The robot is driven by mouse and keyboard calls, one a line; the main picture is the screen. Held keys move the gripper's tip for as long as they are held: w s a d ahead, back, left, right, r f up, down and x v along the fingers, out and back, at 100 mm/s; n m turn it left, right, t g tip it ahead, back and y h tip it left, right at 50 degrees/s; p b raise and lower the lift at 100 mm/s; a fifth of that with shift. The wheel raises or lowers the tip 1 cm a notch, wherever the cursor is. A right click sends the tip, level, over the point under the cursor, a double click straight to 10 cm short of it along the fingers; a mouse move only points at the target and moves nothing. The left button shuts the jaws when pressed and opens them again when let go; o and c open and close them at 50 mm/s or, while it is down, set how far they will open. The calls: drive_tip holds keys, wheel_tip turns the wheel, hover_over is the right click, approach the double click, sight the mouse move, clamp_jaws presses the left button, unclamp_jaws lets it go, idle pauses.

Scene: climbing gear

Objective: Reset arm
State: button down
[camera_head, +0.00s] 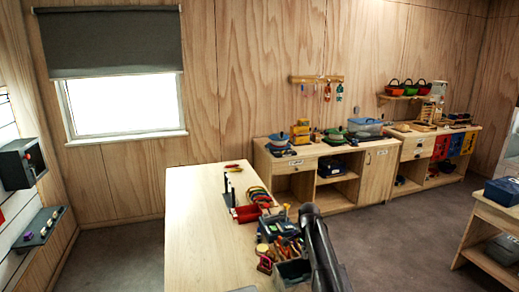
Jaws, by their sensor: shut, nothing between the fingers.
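My gripper (308,210) shows as the dark far end of my arm, which rises from the bottom edge right of centre. It looks shut and empty, held in front of the right edge of the wooden workbench (195,235). Its fingers are small and dark, so their detail is hard to make out. My arm hides part of the floor and the bench's right side.
The bench holds a red tray (247,214), colourful looped gear (259,197) and open bins of tools (279,228) close to my arm. Its left part is bare. Cabinets (377,178) line the back wall. Open grey floor (400,235) lies to the right, before a low shelf table (492,228).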

drive_tip(key=s+f+n+b, duration=0.2)
drive_tip(key=s+n, duration=0.4)
drive_tip(key=s, duration=0.7)
drive_tip(key=s+f+n+b, duration=0.2)
drive_tip(key=s+n, duration=0.4)
drive_tip(key=s, duration=0.6)
drive_tip(key=shift+s+n, duration=0.35)
drive_tip(key=shift+n, duration=0.05)
